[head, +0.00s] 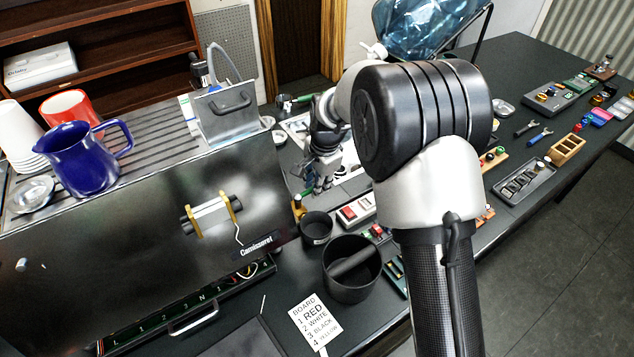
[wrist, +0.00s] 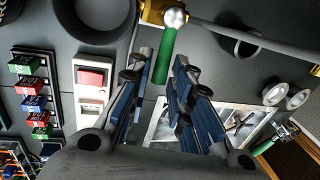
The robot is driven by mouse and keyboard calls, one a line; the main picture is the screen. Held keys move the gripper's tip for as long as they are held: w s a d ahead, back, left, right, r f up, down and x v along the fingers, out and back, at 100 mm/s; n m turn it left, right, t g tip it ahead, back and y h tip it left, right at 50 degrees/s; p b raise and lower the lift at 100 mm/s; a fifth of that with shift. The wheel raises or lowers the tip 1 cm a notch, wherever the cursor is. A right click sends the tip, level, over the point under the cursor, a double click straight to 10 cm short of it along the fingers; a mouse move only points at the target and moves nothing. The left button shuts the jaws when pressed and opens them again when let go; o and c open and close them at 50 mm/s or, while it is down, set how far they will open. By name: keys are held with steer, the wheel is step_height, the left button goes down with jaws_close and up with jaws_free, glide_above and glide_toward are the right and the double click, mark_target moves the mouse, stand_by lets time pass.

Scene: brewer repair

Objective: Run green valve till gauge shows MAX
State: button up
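The green valve handle (wrist: 166,58) shows in the wrist view, sticking out from a brass valve body (wrist: 152,12) with a silver ball-like knob. In the head view the brass body (head: 298,207) stands beside the brewer's front right corner. My gripper (wrist: 162,66) is open, with its blue-padded fingers on either side of the handle's free end. Gaps show on both sides, and I cannot tell how deep the handle sits between them. In the head view my gripper (head: 322,180) is just above and right of the brass body. I cannot make out a gauge dial in either view.
The brewer (head: 140,240) fills the left. A small black cup (head: 316,228) and a larger black pot (head: 350,285) stand close in front of the valve. A red switch on a white base (head: 352,213) is nearby. A blue jug (head: 82,160) stands on the brewer.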

jaws_close()
steer(key=shift+w, duration=0.1)
stand_by(0.5)
steer(key=w+a+n+g+y+p, duration=0.1)
steer(key=a+n+p, duration=0.4)
steer(key=n, duration=0.9)
steer(key=shift+w+a+g, duration=0.5)
steer(key=shift+w+g, duration=0.2)
steer(key=shift+w, duration=0.05)
steer(key=shift+o, duration=1.8)
jaws_free()
